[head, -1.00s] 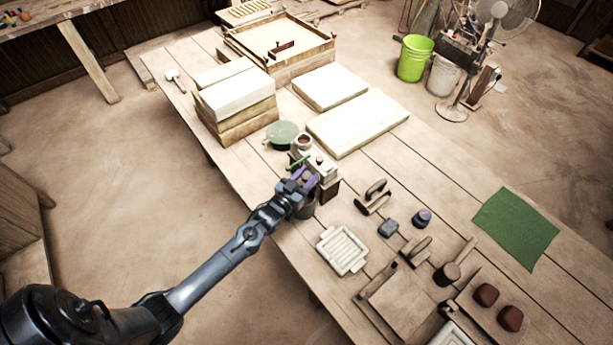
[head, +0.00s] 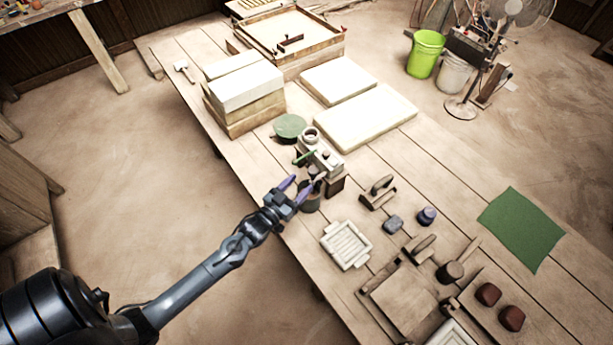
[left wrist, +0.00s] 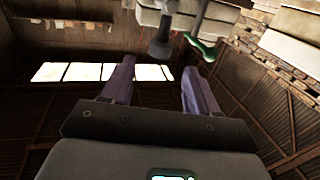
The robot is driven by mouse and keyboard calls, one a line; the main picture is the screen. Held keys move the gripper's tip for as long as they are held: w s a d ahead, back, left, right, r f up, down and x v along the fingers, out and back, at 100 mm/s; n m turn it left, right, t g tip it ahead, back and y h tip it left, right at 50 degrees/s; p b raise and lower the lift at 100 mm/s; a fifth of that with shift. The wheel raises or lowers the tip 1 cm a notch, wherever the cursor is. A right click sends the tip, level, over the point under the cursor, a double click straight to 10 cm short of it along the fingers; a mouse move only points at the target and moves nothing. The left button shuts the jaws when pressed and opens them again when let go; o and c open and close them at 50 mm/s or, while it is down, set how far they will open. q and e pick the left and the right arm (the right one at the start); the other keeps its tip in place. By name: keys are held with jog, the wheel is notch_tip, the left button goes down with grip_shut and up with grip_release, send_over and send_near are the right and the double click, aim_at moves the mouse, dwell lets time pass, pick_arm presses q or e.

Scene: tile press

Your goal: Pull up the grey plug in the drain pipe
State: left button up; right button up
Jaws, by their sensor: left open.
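A pale box-like fitting (head: 322,155) stands at the table's left edge, with a white ring on top and a green lever (head: 304,158) at its side. A dark round vessel (head: 311,203) sits below its near end. My left gripper (head: 296,184) is open and empty just left of the fitting, apart from it. In the left wrist view, a grey cylinder (left wrist: 160,48), which looks like the pipe end or plug, hangs from the pale fitting beyond the open fingers; the green lever (left wrist: 199,45) is beside it. I cannot clearly tell the plug from the pipe. My right gripper is out of view.
A green disc (head: 289,127) and stacked pale blocks (head: 240,92) lie behind the fitting. Open floor is left of the table.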

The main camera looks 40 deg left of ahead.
pick_arm(q)
jog(key=shift+s+d, duration=0.1)
jog(key=shift+s, duration=1.5)
jog(key=s+d+r+g+h, duration=0.25)
jog(key=s+d+g, duration=0.4)
jog(key=d, duration=0.55)
jog(key=s+d+m+g+y, duration=0.1)
jog(key=s+d+m+g, duration=0.1)
jog(key=s+g, duration=0.8)
jog(key=s+r+t+p, duration=0.1)
jog(key=s+r+p, duration=0.1)
jog(key=r+p, duration=1)
jog(key=s+r+t+p, duration=0.1)
jog(key=r+p, duration=1.1)
jog(key=r, duration=0.1)
jog(key=shift+s+m+p, duration=0.3)
jog(key=shift+s+p, duration=0.05)
jog(key=shift+s, duration=0.05)
